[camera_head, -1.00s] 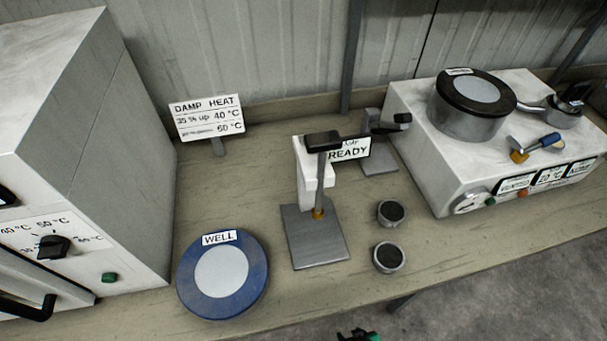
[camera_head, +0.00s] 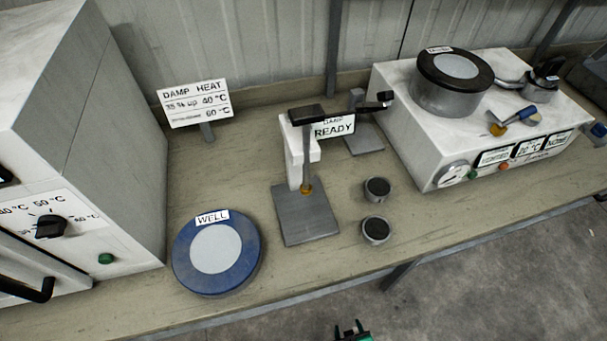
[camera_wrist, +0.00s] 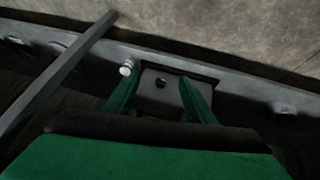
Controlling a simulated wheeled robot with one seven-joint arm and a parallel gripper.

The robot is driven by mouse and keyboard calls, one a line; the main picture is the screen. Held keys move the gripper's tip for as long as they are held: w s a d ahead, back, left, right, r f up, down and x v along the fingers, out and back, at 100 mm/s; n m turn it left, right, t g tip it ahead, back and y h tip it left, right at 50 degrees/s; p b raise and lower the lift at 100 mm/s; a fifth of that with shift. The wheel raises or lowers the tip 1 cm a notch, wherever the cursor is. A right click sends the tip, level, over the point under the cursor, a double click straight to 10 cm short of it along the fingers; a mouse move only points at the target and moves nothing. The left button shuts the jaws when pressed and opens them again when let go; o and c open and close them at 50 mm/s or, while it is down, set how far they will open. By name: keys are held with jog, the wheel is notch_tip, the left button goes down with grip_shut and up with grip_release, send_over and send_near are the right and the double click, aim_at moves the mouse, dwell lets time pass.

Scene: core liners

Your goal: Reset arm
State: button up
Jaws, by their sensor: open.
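My gripper (camera_head: 353,331) shows only as a small dark and green tip at the bottom edge of the head view, in front of the bench and over the floor. In the wrist view its two green fingers (camera_wrist: 160,98) stand apart with nothing held between them. Beyond them is a grey metal surface with a dark hole and a small white knob (camera_wrist: 126,68). The rest of the arm is out of view.
The bench (camera_head: 130,318) carries a blue WELL disc (camera_head: 249,262), a small press stand (camera_head: 306,220), two dark-topped cups (camera_head: 376,230), a white machine (camera_head: 440,150) at right and a large cabinet (camera_head: 130,130) at left. A DAMP HEAT sign (camera_head: 195,104) stands behind. Open floor (camera_head: 500,270) lies in front.

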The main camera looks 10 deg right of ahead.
jog(key=s+a+r+t, duration=0.1)
jog(key=a+r+t, duration=0.2)
jog(key=r, duration=1)
jog(key=s+a+r+t+y, duration=0.1)
jog(key=a+r+t, duration=0.2)
jog(key=a+r, duration=0.6)
jog(key=s+a+r+m+t, duration=0.1)
jog(key=a+r+t, duration=0.2)
jog(key=r, duration=1.4)
jog(key=a, duration=0.4)
jog(key=shift+s+r+y, duration=0.15)
jog(key=shift+r+y, duration=0.05)
jog(key=shift+y, duration=0.2)
jog(key=shift+s, duration=0.1)
jog(key=c, duration=0.5)
